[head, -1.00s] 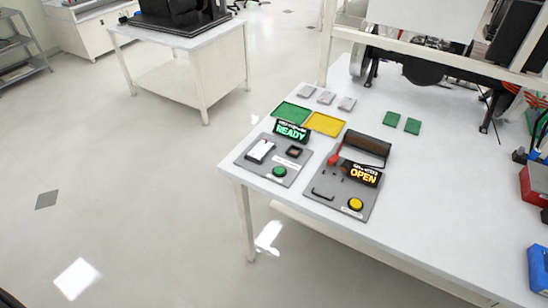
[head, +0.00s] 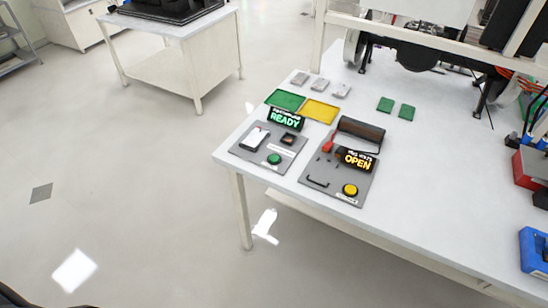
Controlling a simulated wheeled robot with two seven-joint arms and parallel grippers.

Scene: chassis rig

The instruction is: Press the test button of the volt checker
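Two grey devices stand side by side near the left corner of the white table. The left one (head: 247,150) has a green lit READY display (head: 286,119), a green round button (head: 274,159), a white block and a small dark socket. The right one (head: 318,188) has an orange lit OPEN display (head: 355,159), a yellow round button (head: 350,190), a red-ended lever and a dark roller-like bar. Their small labels are too small to read, so I cannot tell by name which is the volt checker. Neither gripper is in view.
Behind the devices lie a green tray (head: 285,100), a yellow tray (head: 320,111) and three small grey pieces. A red box (head: 530,168) and a blue bin (head: 535,251) sit at the right. The table front (head: 430,210) is clear.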

